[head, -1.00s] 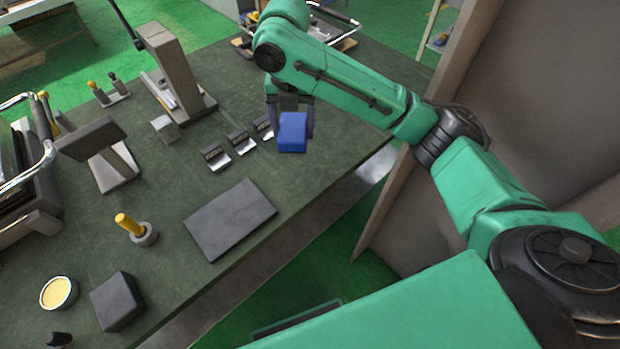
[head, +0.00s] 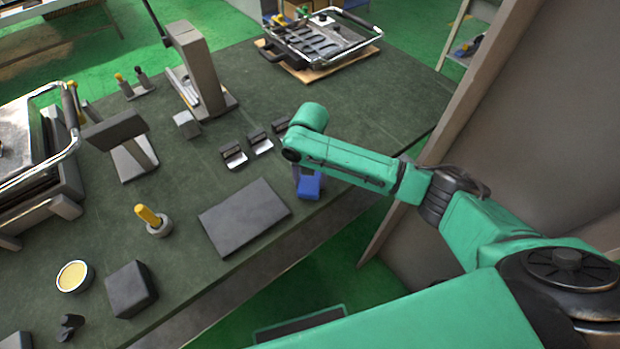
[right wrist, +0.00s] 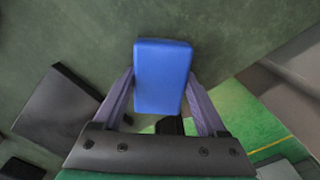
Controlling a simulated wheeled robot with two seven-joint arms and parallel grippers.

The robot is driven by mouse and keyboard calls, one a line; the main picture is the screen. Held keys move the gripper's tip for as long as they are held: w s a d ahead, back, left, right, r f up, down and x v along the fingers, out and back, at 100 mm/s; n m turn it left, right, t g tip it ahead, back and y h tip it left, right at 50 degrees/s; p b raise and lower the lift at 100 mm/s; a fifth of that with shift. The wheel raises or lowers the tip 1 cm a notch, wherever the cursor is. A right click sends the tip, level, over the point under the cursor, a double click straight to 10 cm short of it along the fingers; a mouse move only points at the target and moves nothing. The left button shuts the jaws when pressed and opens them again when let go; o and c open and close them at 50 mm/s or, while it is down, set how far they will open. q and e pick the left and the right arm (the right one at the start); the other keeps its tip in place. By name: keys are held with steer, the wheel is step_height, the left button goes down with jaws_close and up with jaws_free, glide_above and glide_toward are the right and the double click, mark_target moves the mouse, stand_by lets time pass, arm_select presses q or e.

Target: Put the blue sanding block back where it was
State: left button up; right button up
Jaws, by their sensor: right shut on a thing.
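The blue sanding block (head: 309,187) is between the fingers of my right gripper (head: 297,178), near the front edge of the table, right of the flat dark plate. In the right wrist view the block (right wrist: 162,76) sits between the two fingers of the right gripper (right wrist: 160,98), which is shut on it. The block's far end points at the green table top. Whether it touches the table I cannot tell. In the head view my right arm hides most of the gripper. My left gripper is not in view.
The flat dark plate (head: 245,217) lies left of the block. Small metal clips (head: 233,155) stand in a row behind it. A dark cube (head: 131,289), a yellow-handled tool (head: 150,220) and a round tin (head: 75,276) are at left. A metal-framed appliance (head: 320,42) sits at the back.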

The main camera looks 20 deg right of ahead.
mark_target(310, 180)
steer(key=o, duration=0.9)
steer(key=shift+f, duration=0.1)
steer(key=o, duration=0.3)
steer(key=shift+o, duration=0.2)
step_height(310, 180, up, 12)
steer(key=shift+r+b, duration=0.2)
steer(key=shift+b, duration=0.15)
steer(key=shift+f, duration=0.1)
